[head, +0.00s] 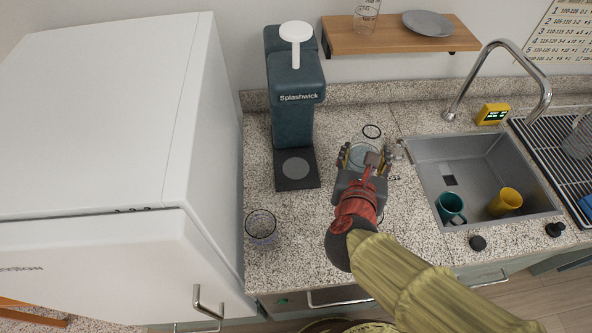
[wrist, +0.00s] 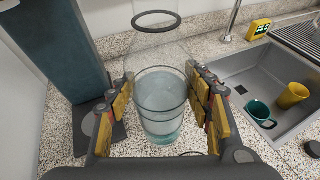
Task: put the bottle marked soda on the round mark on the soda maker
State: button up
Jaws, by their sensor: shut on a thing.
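The soda maker (head: 296,112) is dark teal, lettered "Splashwick", with a white lever on top. Its black base plate carries a grey round mark (head: 295,168), which is bare. In the wrist view its body (wrist: 58,45) stands at the left. My gripper (head: 366,160) is to the right of the base plate, shut around a clear bottle (wrist: 160,105). The bottle is upright, holds clear liquid and has a dark ring (head: 372,131) at its mouth. I cannot see a soda marking on it, nor tell whether its bottom touches the counter.
A clear glass (head: 262,228) stands at the counter's front left, beside a white fridge (head: 110,120). The sink (head: 480,170) at right holds a teal mug (head: 451,207) and a yellow mug (head: 505,201). A wooden shelf (head: 345,38) is above.

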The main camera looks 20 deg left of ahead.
jog(key=shift+a+f, duration=0.15)
jog(key=shift+f, duration=0.6)
jog(key=w+a+f+b, duration=0.1)
jog(key=a, duration=0.7)
jog(key=w+a+f+b, duration=0.2)
jog(key=a, duration=0.7)
jog(key=shift+w+a+f, duration=0.15)
jog(key=shift+a+f, duration=0.05)
jog(key=shift+f, duration=0.05)
jog(key=shift+f+b, duration=0.2)
jog(key=shift+b, duration=0.3)
jog(key=o, duration=1.8)
